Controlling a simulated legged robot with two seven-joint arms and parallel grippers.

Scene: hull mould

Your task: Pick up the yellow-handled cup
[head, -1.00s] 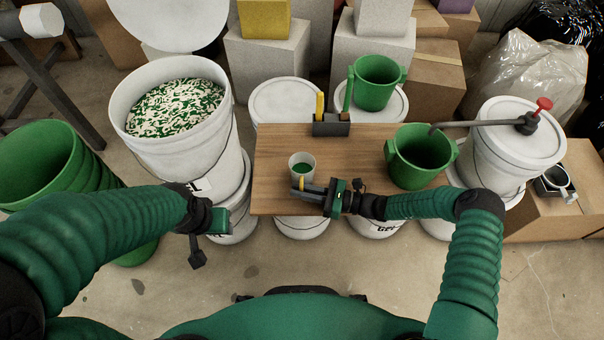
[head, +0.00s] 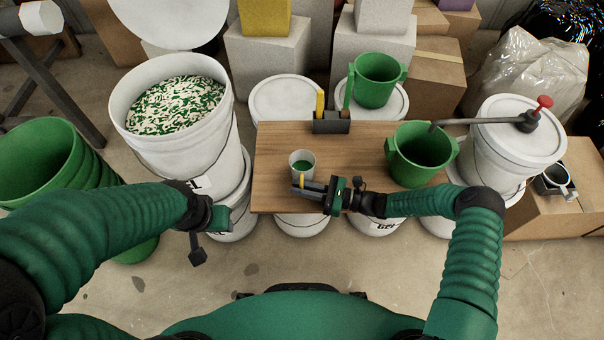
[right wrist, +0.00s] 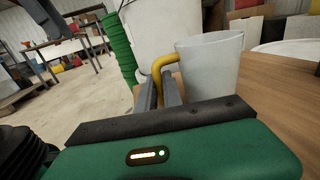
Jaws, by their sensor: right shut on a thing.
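A small white cup (head: 302,160) with green inside stands upright at the front left of the wooden board. In the right wrist view the cup (right wrist: 210,70) shows its yellow handle (right wrist: 160,66) on its left side. My right gripper (head: 303,188) is at the near side of the cup, shut on the yellow handle. In the right wrist view its fingers (right wrist: 160,90) lie on both sides of the handle. My left gripper (head: 215,222) hangs in front of the large white bucket, away from the cup. Its fingers are too unclear to tell their state.
The wooden board (head: 275,185) lies across white buckets. A green pot (head: 421,155) stands at its right, and a dark holder (head: 331,123) with a yellow and a green upright piece is at its back. A large bucket (head: 130,97) of green and white bits stands left.

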